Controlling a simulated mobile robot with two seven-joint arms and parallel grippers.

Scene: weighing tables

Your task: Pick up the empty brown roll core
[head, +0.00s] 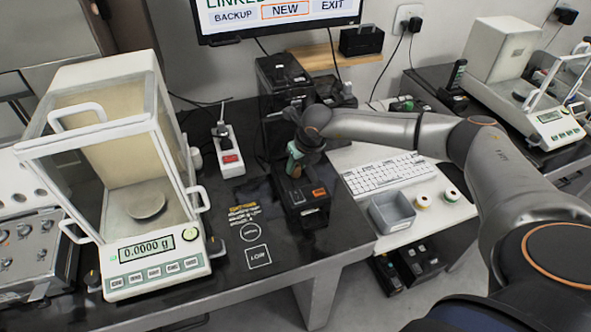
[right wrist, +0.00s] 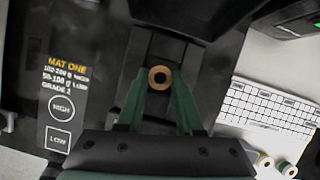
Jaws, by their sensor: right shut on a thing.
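The brown roll core (right wrist: 159,78) shows in the right wrist view as a small tan ring with a dark hole. It sits between the tips of the green fingers of my right gripper (right wrist: 160,88), which is shut on it. From these views I cannot tell whether the core still touches the printer. My left gripper is in neither view.
A glass-sided balance (head: 160,255) reading 0.0000 g stands at the left. Right of the printer are a white keyboard (head: 385,174), a grey bin (head: 391,212) and two small rolls, one orange-sided (head: 423,201) and one greenish (head: 451,194). A power strip (head: 229,155) lies behind the printed mat.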

